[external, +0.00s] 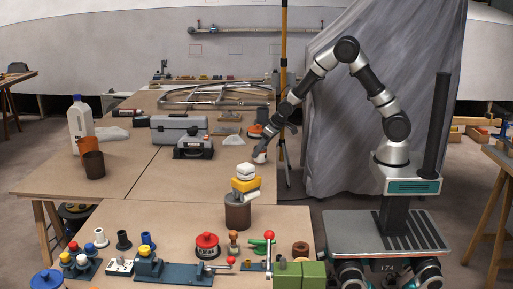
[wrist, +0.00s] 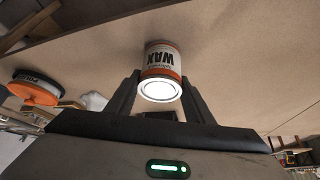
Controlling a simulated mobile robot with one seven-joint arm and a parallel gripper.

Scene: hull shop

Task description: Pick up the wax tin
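The wax tin (wrist: 161,62), white and orange with a shiny round lid, shows at the top middle of the wrist view with its label upside down. It appears to stand on the tabletop. My gripper (wrist: 160,80) has its two dark fingers on either side of the tin, and they look spread with a narrow gap around it. In the external view my gripper (external: 262,150) points down at the tin (external: 259,158), which shows as a small pale shape, partly hidden. Whether the fingers touch the tin is hard to tell.

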